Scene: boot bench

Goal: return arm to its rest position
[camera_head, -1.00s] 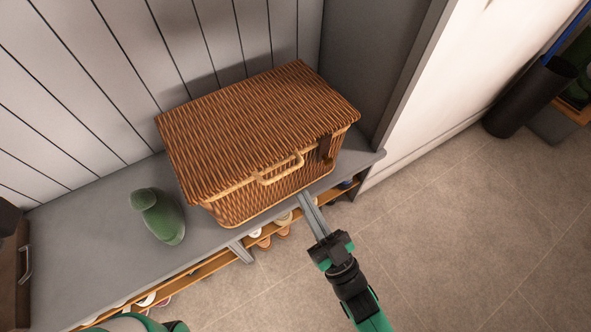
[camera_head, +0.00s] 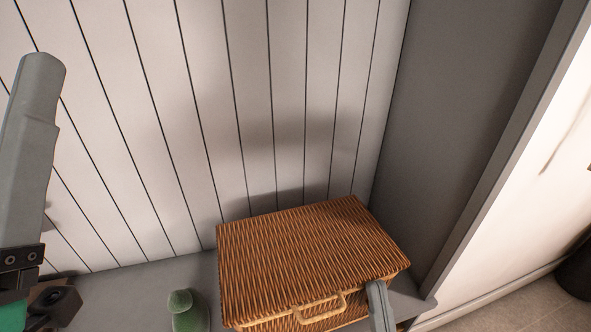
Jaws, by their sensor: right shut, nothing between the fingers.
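My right gripper (camera_head: 380,304) shows only its grey fingers at the lower edge. They are shut, with nothing seen between them, in front of the right end of the wicker basket (camera_head: 305,255). Whether they touch it is unclear. The basket's lid is down and its handle faces the front. My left gripper (camera_head: 31,140) stands up large at the left edge. One broad grey finger shows, with a black and green mount below. A second finger cannot be made out. The rest of both arms is mostly out of the picture.
The basket sits on a grey bench (camera_head: 140,285) against a white panelled wall (camera_head: 200,110). A green rounded object (camera_head: 187,310) stands left of it. A grey side panel (camera_head: 460,120) rises at the right. A dark bin (camera_head: 577,275) stands on the floor at far right.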

